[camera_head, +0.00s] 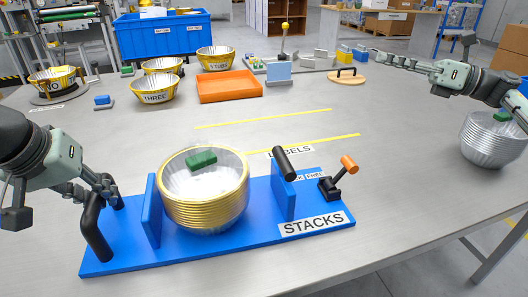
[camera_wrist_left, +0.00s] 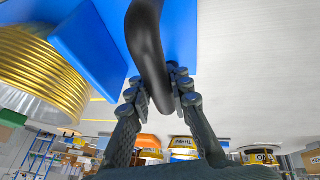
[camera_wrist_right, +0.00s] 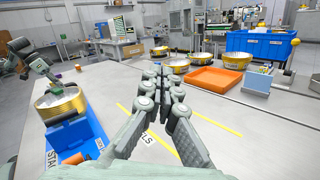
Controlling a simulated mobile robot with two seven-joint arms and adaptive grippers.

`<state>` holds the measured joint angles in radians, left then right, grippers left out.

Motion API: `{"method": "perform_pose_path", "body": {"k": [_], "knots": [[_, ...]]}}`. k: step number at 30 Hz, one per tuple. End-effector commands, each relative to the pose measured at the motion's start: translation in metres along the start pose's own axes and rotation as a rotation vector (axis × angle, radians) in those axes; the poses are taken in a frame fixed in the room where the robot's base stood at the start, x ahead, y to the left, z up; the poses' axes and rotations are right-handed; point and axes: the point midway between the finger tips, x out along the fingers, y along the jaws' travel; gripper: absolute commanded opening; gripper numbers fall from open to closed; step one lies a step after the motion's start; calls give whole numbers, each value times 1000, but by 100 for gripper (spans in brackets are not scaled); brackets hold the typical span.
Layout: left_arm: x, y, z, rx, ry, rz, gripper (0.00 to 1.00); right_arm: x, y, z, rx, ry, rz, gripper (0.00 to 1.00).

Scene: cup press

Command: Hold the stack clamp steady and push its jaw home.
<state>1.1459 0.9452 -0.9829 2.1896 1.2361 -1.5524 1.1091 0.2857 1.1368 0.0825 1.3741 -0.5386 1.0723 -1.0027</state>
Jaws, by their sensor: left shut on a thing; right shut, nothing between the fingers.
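The stack clamp is a blue base (camera_head: 190,249) marked STACKS near the table's front. A stack of gold-rimmed bowls (camera_head: 205,208) stands on it between a left upright plate (camera_head: 151,212) and a right jaw (camera_head: 283,193) with a black grip (camera_head: 285,163). A gap shows between stack and right jaw. An orange-tipped lever (camera_head: 349,164) stands right of the jaw, by a partly hidden label reading FREE. My left gripper (camera_head: 108,190) is shut on the black handle (camera_wrist_left: 147,45) at the base's left end. My right gripper (camera_head: 374,55) is shut and empty, above the table, well back and right of the clamp.
A silver bowl stack (camera_head: 490,142) stands at the table's right side. An orange tray (camera_head: 230,87), several gold bowls (camera_head: 153,90) and a wooden disc with a black handle (camera_head: 346,78) lie at the back. The table between clamp and silver stack is clear.

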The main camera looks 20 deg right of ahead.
Motion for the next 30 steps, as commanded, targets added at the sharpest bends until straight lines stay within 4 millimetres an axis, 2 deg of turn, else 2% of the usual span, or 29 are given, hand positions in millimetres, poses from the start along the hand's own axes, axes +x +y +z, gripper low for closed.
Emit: {"method": "perform_pose_path", "body": {"k": [1,3,6,9,13,17,30], "knots": [[-1,0,-1,0,3,1,0,9,23,-28,-69,95,96,0],[-1,0,-1,0,3,0,0,12,54,-66,-158,206,238,0],[-1,0,-1,0,3,0,0,6,88,-104,-249,305,413,0],[-1,0,-1,0,3,0,0,-3,109,-128,-300,357,536,0],[-1,0,-1,0,3,1,0,-8,124,-143,-329,381,614,0],[-1,0,-1,0,3,1,0,0,133,-151,-333,385,628,0],[-1,0,-1,0,3,1,0,68,177,-189,-333,381,625,0]]}}
